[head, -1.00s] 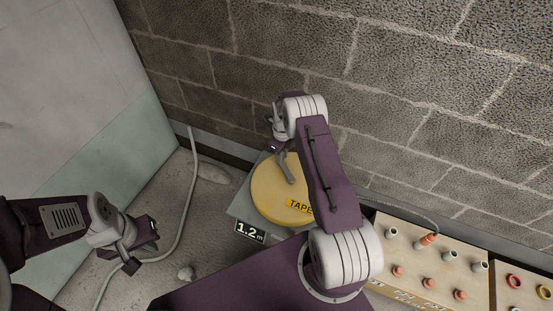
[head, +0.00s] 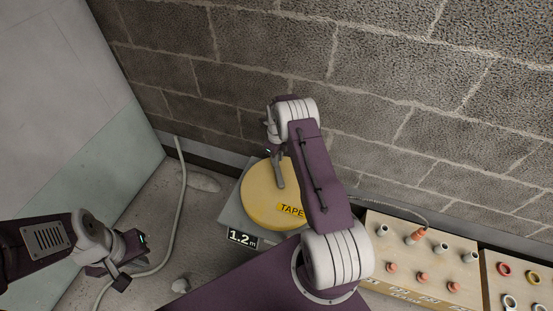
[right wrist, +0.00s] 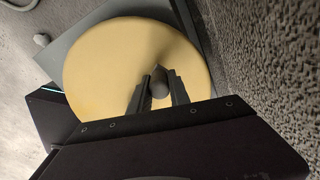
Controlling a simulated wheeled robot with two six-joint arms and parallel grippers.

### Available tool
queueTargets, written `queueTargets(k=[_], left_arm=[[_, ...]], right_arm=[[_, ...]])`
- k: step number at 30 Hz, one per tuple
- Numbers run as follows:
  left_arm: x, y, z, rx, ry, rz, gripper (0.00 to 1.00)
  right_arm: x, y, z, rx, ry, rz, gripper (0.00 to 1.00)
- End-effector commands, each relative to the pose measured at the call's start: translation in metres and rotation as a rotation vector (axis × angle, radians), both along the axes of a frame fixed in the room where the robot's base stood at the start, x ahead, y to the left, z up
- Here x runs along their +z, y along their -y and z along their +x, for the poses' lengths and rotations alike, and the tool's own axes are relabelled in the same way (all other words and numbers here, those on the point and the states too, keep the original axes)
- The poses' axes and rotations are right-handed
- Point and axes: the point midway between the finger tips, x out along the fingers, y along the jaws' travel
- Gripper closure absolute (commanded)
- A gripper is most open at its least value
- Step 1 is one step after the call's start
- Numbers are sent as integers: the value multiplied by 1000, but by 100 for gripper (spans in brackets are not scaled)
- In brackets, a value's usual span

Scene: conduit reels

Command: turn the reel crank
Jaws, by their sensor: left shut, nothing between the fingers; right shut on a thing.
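The yellow reel (head: 262,208), marked TAPE, lies flat on a grey base (head: 232,218) with a 1.2 m label, close to the block wall. A grey crank arm (head: 279,174) lies across the reel's top. My right gripper (head: 271,150) is over the reel's far side, partly hidden by its own arm. In the right wrist view its fingers (right wrist: 155,92) are closed around the dark, round crank handle (right wrist: 159,82). My left gripper (head: 122,282) is shut and empty at the lower left, well apart from the reel, above the floor near a pale conduit.
The pale conduit (head: 180,195) runs along the floor left of the reel. A wooden board (head: 440,245) with several pegs and sockets stands at the right, with another board (head: 497,270) beside it. The block wall (head: 400,80) rises just behind the reel.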

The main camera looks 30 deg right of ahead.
Motion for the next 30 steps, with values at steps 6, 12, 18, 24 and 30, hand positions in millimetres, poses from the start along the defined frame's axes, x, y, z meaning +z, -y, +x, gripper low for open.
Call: queueTargets(k=[6, 12, 18, 24, 30], left_arm=[[0, 0, 0, 0, 0, 0, 100], [0, 0, 0, 0, 0, 0, 100], [5, 0, 0, 0, 0, 0, 100], [21, 0, 0, 0, 0, 0, 100], [29, 0, 0, 0, 0, 0, 100]], right_arm=[[0, 1, 0, 2, 1, -3, 61], [0, 0, 0, 1, 0, -1, 55], [10, 0, 0, 1, 0, -1, 55], [57, 1, 1, 1, 3, -2, 55], [86, 1, 0, 1, 2, -1, 55]])
